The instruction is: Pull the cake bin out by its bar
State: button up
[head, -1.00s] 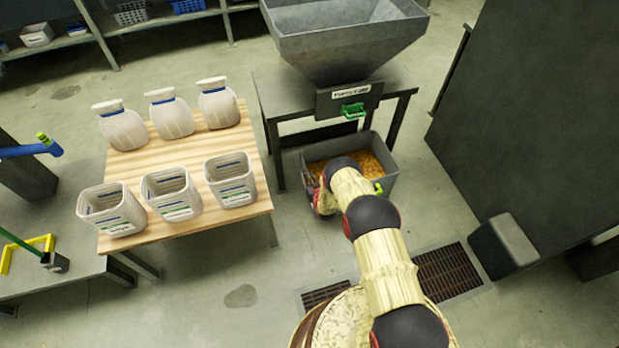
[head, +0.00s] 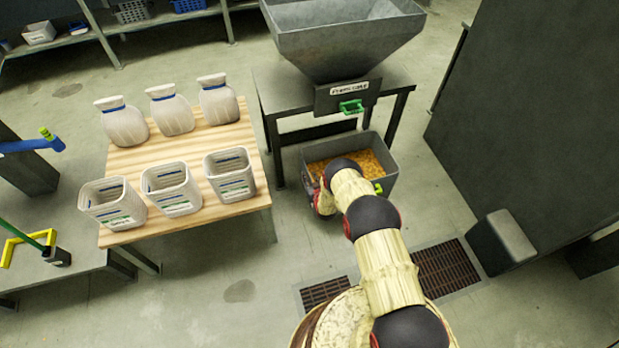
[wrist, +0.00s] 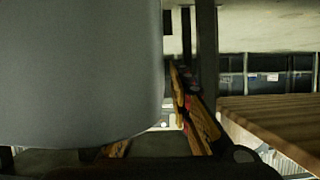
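The cake bin (head: 391,165) is a grey open box holding orange-yellow cake. It stands on the floor below the hopper's outlet. A small yellow-green part (head: 378,188) shows on its near side, right of my arm; most of the bar is hidden. My gripper (head: 321,201) is low at the bin's near left side, largely hidden by my own arm. In the wrist view, the brown fingers of my gripper (wrist: 160,130) lie apart in the picture, partly covered by a large smooth grey surface very close to the camera. Whether they close on the bar cannot be seen.
The grey hopper (head: 345,40) with a green handle (head: 351,106) stands on a dark stand above the bin. A wooden table (head: 200,148) with white tubs and bags is to the left. A dark cabinet (head: 520,110) is at right. Floor in front, around the drain grate (head: 446,268), is clear.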

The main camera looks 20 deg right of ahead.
jog(key=shift+o, duration=0.4)
jog(key=v, duration=1.2)
